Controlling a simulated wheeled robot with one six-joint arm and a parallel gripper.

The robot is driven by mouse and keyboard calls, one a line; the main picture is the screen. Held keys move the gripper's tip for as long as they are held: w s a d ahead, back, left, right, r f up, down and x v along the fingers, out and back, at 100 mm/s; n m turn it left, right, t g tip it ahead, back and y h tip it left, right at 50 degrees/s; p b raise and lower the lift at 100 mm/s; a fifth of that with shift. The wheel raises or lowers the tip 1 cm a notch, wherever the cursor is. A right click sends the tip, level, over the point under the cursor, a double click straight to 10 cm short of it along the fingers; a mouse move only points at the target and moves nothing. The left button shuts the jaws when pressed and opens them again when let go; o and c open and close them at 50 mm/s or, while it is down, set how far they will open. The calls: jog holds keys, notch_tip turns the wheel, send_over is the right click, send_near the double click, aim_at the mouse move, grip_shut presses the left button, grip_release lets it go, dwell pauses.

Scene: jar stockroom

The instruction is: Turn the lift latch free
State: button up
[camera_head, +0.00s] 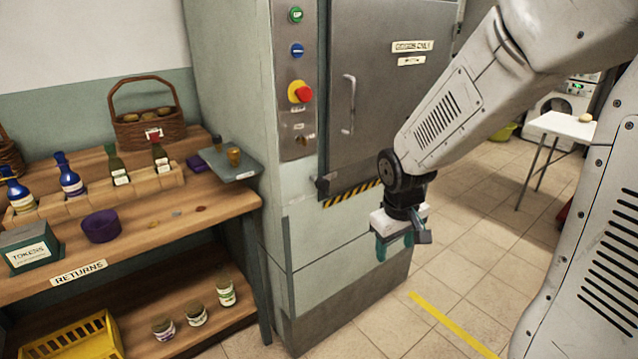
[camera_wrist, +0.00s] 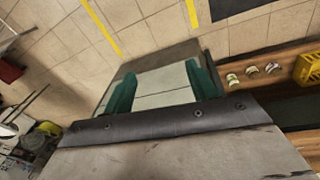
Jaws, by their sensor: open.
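The goods lift is a pale green cabinet (camera_head: 232,95) with a grey metal door (camera_head: 375,85) and a "GOODS ONLY" label. A small dark fitting (camera_head: 322,184), which looks like the latch, sits at the door's lower left corner. I cannot tell which way it is turned. My gripper (camera_head: 394,247) hangs in front of the cabinet, lower and to the right of that fitting, apart from it. In the wrist view its teal fingers (camera_wrist: 162,88) are spread and empty, with the cabinet's lower panel (camera_wrist: 163,82) beyond them. The latch is not identifiable in the wrist view.
Left of the lift stands a wooden shelf (camera_head: 165,215) with bottles, a basket (camera_head: 148,115), a tokens box (camera_head: 30,250) and jars below. Buttons and a red knob (camera_head: 303,94) are on the lift's panel. Tiled floor (camera_head: 470,255) is open to the right; a white table (camera_head: 562,127) stands behind.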

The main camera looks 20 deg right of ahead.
jog(key=w+d+f+n+t, duration=0.2)
jog(key=w+f+n+t, duration=0.15)
jog(key=w+f, duration=0.7)
jog(key=n+t+y, duration=0.7)
jog(key=n+t, duration=0.2)
jog(key=t, duration=0.4)
send_near(325, 186)
jog(key=shift+m+g, duration=0.25)
jog(key=x, duration=0.5)
jog(key=shift+w+a+r, duration=0.1)
jog(key=shift+w+r, duration=0.15)
jog(key=shift+r, duration=0.1)
jog(key=x, duration=0.7)
jog(key=shift+w+f, duration=0.1)
jog(key=shift+w, duration=0.1)
grip_shut()
